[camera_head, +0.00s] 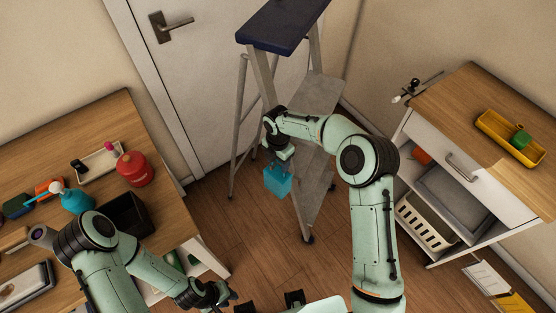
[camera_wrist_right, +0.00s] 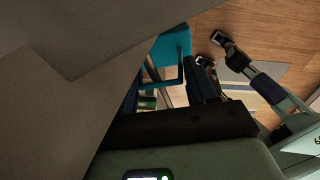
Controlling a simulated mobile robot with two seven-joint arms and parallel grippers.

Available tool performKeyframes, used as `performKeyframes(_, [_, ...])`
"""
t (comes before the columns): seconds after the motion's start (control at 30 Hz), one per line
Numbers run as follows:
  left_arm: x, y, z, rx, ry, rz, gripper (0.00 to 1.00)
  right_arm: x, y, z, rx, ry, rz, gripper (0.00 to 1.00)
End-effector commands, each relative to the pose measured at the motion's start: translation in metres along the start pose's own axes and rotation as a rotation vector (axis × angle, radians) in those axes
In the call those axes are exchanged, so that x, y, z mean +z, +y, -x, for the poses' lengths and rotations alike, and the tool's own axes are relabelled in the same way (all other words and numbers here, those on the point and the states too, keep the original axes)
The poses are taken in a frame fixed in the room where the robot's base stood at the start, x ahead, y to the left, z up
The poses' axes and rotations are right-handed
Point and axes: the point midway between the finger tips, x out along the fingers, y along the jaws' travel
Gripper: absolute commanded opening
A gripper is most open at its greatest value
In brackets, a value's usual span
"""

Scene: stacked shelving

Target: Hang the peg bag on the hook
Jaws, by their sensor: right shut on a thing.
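The peg bag (camera_head: 278,181) is a small blue-teal bag hanging below my right gripper (camera_head: 281,158), in front of the stepladder. My right gripper is shut on the bag's top part. In the right wrist view the teal bag (camera_wrist_right: 170,48) shows beside the dark fingers of my right gripper (camera_wrist_right: 203,78). My left gripper (camera_head: 222,293) is low, off the front corner of the left table, away from the bag; its jaw opening is unclear. A small black and white fitting (camera_head: 404,95) sits at the right cabinet's back left corner; I cannot tell if it is the hook.
A stepladder (camera_head: 285,25) with a dark blue top stands mid-scene, its steps close to my right arm. The left table (camera_head: 105,118) holds a red jar, a blue bottle and trays. The right cabinet (camera_head: 470,95) carries a yellow tray (camera_head: 497,133). Floor between them is partly clear.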

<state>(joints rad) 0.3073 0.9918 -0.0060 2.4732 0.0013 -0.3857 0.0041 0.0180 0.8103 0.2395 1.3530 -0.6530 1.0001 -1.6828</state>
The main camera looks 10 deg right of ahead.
Motion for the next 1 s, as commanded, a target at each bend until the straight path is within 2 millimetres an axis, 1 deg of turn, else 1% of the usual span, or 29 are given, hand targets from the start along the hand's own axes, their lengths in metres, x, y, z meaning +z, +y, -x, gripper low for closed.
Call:
performKeyframes(0.03, [0.0, 0.0, 0.0, 0.0, 0.0, 0.0, 0.29, 0.0, 0.0, -0.002, -0.001, 0.0, 0.0, 0.6])
performKeyframes(0.07, [0.0, 0.0, 0.0, 0.0, 0.0, 0.0, 0.29, 0.0, 0.0, -0.001, -0.001, 0.0, 0.0, 0.7])
performKeyframes(0.1, [0.0, 0.0, 0.0, 0.0, 0.0, 0.0, 0.29, 0.0, 0.0, -0.001, -0.001, 0.0, 0.0, 0.82])
performKeyframes(0.4, [0.0, 0.0, -0.001, 0.0, 0.0, 0.0, 0.29, -0.001, 0.0, -0.001, 0.0, 0.0, 0.0, 0.82])
performKeyframes(0.53, [0.004, -0.005, -0.01, -0.002, -0.006, 0.002, 0.29, -0.001, -0.001, -0.006, -0.001, 0.001, 0.0, 0.82])
performKeyframes(0.67, [0.002, -0.003, -0.006, -0.001, -0.004, 0.001, 0.29, 0.0, 0.001, 0.022, 0.003, -0.001, 0.0, 0.82])
performKeyframes(0.8, [0.002, -0.003, -0.005, -0.001, -0.003, 0.001, 0.29, -0.006, 0.001, 0.055, 0.004, -0.001, 0.001, 0.82])
performKeyframes(0.9, [0.0, 0.0, -0.001, 0.0, 0.0, 0.0, 0.29, -0.005, 0.001, 0.08, 0.004, -0.002, 0.0, 0.82])
performKeyframes(1.0, [-0.001, 0.001, 0.002, 0.001, 0.002, -0.001, 0.29, -0.006, 0.001, 0.1, 0.004, -0.001, 0.0, 0.82])
